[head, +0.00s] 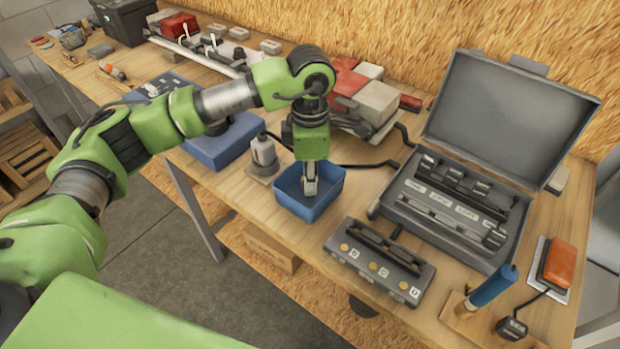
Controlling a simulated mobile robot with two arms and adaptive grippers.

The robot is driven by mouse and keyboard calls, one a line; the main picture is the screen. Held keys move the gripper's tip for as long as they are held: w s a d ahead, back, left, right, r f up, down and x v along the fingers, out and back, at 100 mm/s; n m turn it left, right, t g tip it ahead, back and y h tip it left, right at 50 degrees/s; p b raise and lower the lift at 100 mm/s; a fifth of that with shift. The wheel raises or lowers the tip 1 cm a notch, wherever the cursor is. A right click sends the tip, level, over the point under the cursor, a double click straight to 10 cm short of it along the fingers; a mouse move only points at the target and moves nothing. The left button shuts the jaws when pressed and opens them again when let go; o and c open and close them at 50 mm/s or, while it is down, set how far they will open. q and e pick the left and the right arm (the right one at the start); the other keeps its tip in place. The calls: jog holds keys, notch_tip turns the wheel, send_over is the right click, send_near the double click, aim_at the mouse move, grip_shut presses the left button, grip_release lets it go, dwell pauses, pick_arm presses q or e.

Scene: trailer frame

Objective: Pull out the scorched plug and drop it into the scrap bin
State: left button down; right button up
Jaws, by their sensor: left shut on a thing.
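My left gripper (310,190) points straight down into the open blue bin (330,207) near the middle of the bench. Its fingers are shut, with the tips inside the bin's opening. The scorched plug is most likely between them, but it is too small and too hidden by the fingers to make out. The open grey case (455,241) to the right holds a fuse-like panel with labelled rows. A dark block with lettered sockets (380,262) lies in front of the case. My right gripper is not in view.
A grey cylinder on a base (264,153) stands close left of the bin. A blue-handled tool (492,288) and a red-topped block (558,262) are at the right. Red and white parts (372,102) lie behind. Bare wood shows at the bench's front edge.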

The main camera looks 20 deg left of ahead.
pick_arm(q)
jog(key=c, duration=1.9)
grip_release()
jog(key=o, duration=0.4)
jog(key=shift+r+p, duration=1.6)
jog(key=shift+r, duration=1.9)
